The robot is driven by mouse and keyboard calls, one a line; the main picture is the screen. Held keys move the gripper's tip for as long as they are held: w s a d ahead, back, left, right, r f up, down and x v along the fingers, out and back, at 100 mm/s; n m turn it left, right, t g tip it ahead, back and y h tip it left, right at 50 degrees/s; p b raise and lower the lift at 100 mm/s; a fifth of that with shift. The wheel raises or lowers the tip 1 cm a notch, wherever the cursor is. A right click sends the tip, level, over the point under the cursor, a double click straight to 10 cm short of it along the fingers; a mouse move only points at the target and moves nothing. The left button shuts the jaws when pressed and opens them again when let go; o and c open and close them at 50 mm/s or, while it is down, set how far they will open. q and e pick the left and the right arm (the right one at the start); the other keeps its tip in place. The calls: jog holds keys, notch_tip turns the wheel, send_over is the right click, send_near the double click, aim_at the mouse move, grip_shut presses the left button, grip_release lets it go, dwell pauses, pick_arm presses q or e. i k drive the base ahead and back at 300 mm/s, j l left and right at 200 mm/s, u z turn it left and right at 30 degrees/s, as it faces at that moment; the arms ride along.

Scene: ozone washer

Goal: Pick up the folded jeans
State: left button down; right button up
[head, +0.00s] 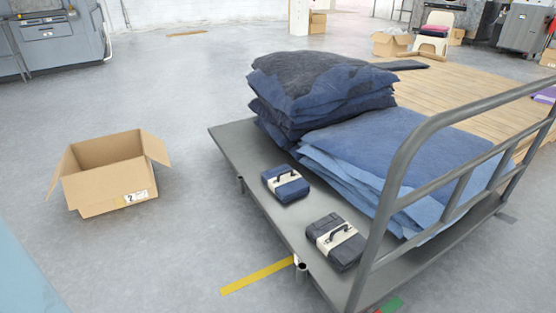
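Two small folded denim bundles, each with a pale band and a dark handle on top, lie on the grey flatbed cart (232,142). The mid-blue folded jeans (290,190) are nearer the cart's left edge. The darker, near-black folded jeans (345,250) lie closer to the front. They are apart from each other, handles up. Behind them are a tall stack of dark denim (325,85) and a lower, wider stack of lighter blue denim (400,140). Neither of my grippers is in view.
An open cardboard box (105,190) stands on the floor at left. The cart's metal rail (395,185) rises at the right front, near the dark bundle. A wooden pallet or platform (465,95) is behind. Floor between box and cart is clear.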

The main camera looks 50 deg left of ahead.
aim_at(338, 240)
jog(key=u, duration=1)
jog(key=k, duration=0.4)
